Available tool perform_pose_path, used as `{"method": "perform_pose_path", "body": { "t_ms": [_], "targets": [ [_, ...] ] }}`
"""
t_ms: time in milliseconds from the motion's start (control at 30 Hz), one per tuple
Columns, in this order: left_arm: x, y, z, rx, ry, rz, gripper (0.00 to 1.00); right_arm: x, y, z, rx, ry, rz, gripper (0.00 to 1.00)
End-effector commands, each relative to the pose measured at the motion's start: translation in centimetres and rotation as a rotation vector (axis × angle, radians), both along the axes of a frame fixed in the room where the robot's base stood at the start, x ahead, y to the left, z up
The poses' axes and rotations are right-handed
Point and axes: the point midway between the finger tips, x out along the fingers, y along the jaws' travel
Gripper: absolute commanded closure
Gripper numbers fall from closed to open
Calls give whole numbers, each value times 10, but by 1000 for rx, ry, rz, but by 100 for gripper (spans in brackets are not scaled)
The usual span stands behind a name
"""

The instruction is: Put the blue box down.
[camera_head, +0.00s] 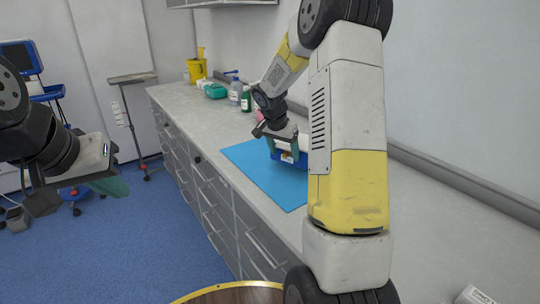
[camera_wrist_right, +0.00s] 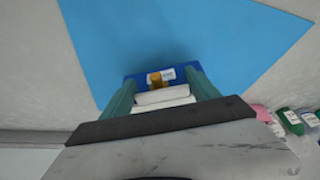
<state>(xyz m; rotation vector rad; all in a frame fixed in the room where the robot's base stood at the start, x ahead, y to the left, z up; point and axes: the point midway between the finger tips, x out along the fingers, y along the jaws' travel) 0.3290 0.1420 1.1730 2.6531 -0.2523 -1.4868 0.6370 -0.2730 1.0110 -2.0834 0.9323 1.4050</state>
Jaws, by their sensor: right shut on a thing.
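The blue box (camera_head: 297,162) is over the blue mat (camera_head: 250,164) on the counter, partly hidden behind my right arm. My right gripper (camera_head: 283,143) is above it, shut on it. In the right wrist view the green fingers of my right gripper (camera_wrist_right: 160,92) lie along both sides of the box (camera_wrist_right: 131,83), which carries a white label and an orange patch. I cannot tell if the box touches the mat. My left gripper (camera_head: 108,186) hangs over the floor, away from the counter, with nothing seen in it; its opening is unclear.
Bottles (camera_head: 240,95), a teal container (camera_head: 215,91) and a yellow bin (camera_head: 196,70) stand at the counter's far end. Bare mat shows around the box. A wall runs along the counter's right side.

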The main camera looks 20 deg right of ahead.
Motion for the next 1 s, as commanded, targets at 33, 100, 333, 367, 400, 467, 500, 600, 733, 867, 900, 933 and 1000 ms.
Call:
{"method": "perform_pose_path", "body": {
  "t_ms": [33, 100, 333, 367, 400, 467, 500, 600, 733, 867, 900, 933, 1000],
  "targets": [
    [0, 0, 0, 0, 0, 0, 100, 1, 0, -2, 0, 0, 0, 89],
    [0, 0, 0, 0, 0, 0, 100, 1, -1, -8, -1, 2, 0, 89],
    [0, 0, 0, 0, 0, 0, 100, 1, 0, -35, 0, 0, 1, 89],
    [0, 0, 0, 0, 0, 0, 100, 1, 0, -35, 0, -1, 1, 89],
    [0, 0, 0, 0, 0, 0, 100, 1, 0, -34, -1, -2, 0, 89],
    [0, 0, 0, 0, 0, 0, 100, 1, 0, -34, -1, -2, 0, 89],
    [0, 0, 0, 0, 0, 0, 100, 1, 0, -34, -1, -2, 0, 89],
    [0, 0, 0, 0, 0, 0, 100, 1, 0, -35, -1, -1, 0, 89],
    [0, 0, 0, 0, 0, 0, 100, 0, 0, -38, -1, 1, 0, 19],
    [0, 0, 0, 0, 0, 0, 100, 0, 0, -38, -1, 1, 0, 9],
    [0, 0, 0, 0, 0, 0, 100, 0, 0, -37, -1, 1, 0, 9],
    [0, 0, 0, 0, 0, 0, 100, 0, 0, -37, -1, 1, 0, 9],
    [0, 0, 0, 0, 0, 0, 100, 0, 0, -37, -1, 1, 0, 9]
  ]
}}
